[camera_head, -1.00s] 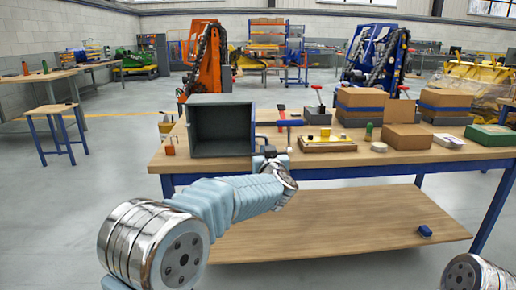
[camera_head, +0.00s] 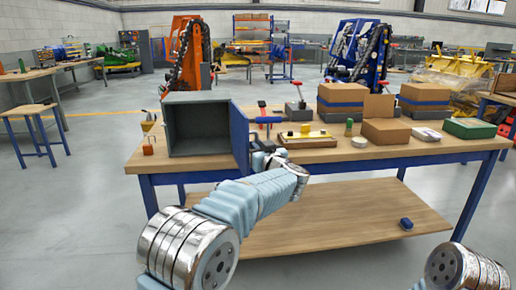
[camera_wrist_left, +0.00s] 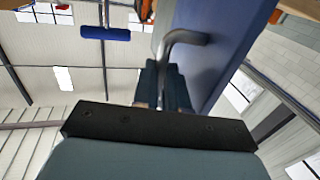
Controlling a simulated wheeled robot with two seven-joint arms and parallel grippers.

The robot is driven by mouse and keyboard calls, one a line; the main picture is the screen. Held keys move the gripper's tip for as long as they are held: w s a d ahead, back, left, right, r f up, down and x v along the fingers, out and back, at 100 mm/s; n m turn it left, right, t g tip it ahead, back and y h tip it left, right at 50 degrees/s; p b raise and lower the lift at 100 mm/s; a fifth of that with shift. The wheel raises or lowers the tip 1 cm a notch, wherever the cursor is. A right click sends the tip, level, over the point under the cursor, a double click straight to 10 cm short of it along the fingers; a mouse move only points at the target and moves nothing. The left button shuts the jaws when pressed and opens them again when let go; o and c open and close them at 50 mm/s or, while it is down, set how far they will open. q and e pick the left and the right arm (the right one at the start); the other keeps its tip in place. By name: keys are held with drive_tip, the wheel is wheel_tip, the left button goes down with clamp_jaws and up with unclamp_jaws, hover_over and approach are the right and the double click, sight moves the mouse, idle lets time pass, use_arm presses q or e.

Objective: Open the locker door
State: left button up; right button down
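The locker (camera_head: 197,153) is a grey open-fronted box at the left end of the workbench, and its inside shows empty. Its blue door (camera_head: 240,139) stands open at the right side of the opening, swung out toward me. My left gripper (camera_head: 264,160) is at the door's lower right side. In the left wrist view the bent grey handle (camera_wrist_left: 188,37) on the blue door (camera_wrist_left: 222,50) runs down between the fingers of my left gripper (camera_wrist_left: 163,88), which look closed around it. My right gripper is out of view; only part of that arm shows at lower right.
The workbench (camera_head: 330,158) carries a blue-barred tool (camera_head: 268,120) just right of the door, a yellow-topped block (camera_head: 305,135), cardboard boxes (camera_head: 386,131) and a green box (camera_head: 469,128). A small blue item (camera_head: 406,224) lies on the lower shelf (camera_head: 340,215).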

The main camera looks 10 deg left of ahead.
use_arm(q)
drive_tip(key=o, duration=0.5)
drive_tip(key=shift+a, duration=0.1)
drive_tip(key=shift+c, duration=0.2)
drive_tip(key=b+v, duration=0.2)
drive_tip(key=v, duration=1.1)
drive_tip(key=shift+s, duration=0.35)
